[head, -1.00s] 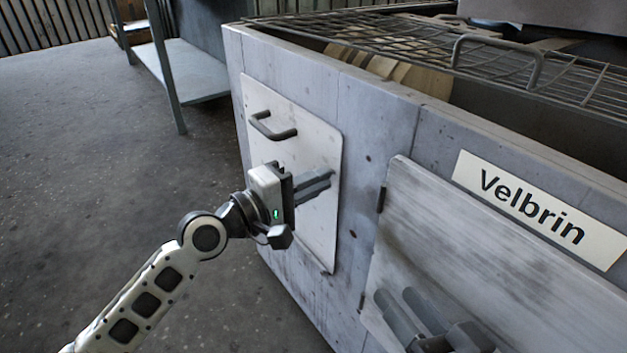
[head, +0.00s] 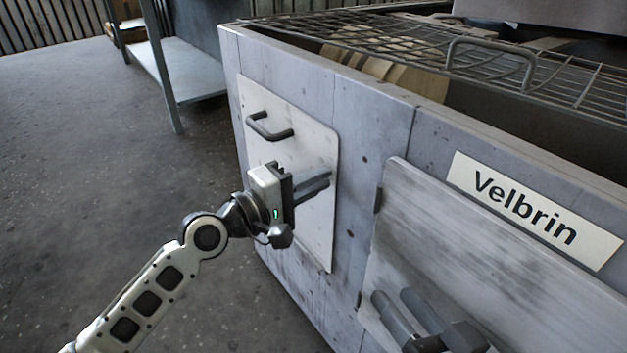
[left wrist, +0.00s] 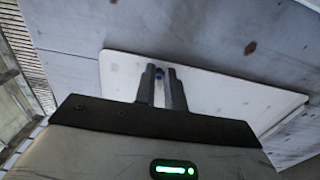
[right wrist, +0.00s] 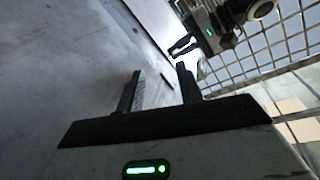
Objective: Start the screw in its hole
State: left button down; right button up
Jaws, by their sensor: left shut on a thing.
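My left gripper (head: 322,184) points at the white cover plate (head: 290,140) on the side of the grey housing, with its fingertips close to the plate's right part. In the left wrist view its two fingers (left wrist: 160,72) are close together around a small dark, bluish thing (left wrist: 159,74), which looks like the screw. The screw is mostly hidden between the fingers, and I cannot tell whether it touches a hole. No hole is clearly visible. My right gripper (head: 398,300) is in front of the grey door at the lower right. In the right wrist view its fingers (right wrist: 160,80) stand apart and empty.
The cover plate has a dark handle (head: 268,126). The housing (head: 370,115) carries a hinged door (head: 430,220) and a "Velbrin" label (head: 520,208). A wire grate (head: 480,60) lies on top. A metal shelf (head: 190,75) stands behind. The floor at left is clear.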

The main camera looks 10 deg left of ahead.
pick_arm(q)
jog(key=shift+w+d, duration=0.1)
jog(key=c, duration=0.9)
grip_release()
jog(key=b+v, duration=0.1)
jog(key=v, duration=0.7)
